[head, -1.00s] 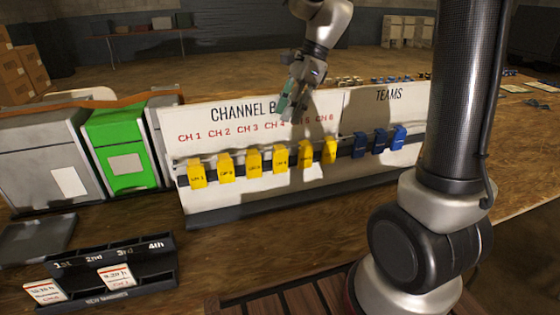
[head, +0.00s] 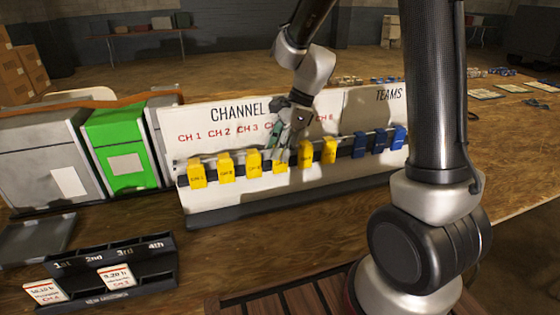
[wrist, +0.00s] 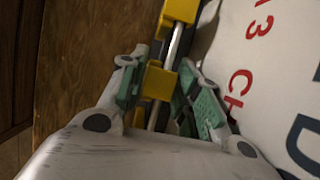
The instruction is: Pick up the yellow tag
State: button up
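Several yellow tags hang in a row on the rail of the white channel board (head: 230,208), among them one at the far left (head: 197,173). My gripper (head: 281,153) is over the rail, just above the fourth yellow tag from the left (head: 280,173). In the wrist view, its green-padded fingers (wrist: 160,88) are apart, on either side of a yellow tag (wrist: 158,84) on the metal rod. I cannot tell whether either pad touches it. Another yellow tag (wrist: 182,10) sits farther along the rod. The board's channel labels are partly hidden behind my gripper.
Blue tags (head: 379,141) hang at the right under TEAMS. A green bin (head: 118,150) and grey bins (head: 35,165) stand left of the board. A black slotted rack (head: 110,275) with white-and-red cards is in front. Bare wooden table lies before the board.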

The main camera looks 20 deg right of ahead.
jog(key=c, duration=0.6)
jog(key=shift+r, duration=0.2)
jog(key=shift+r, duration=1.25)
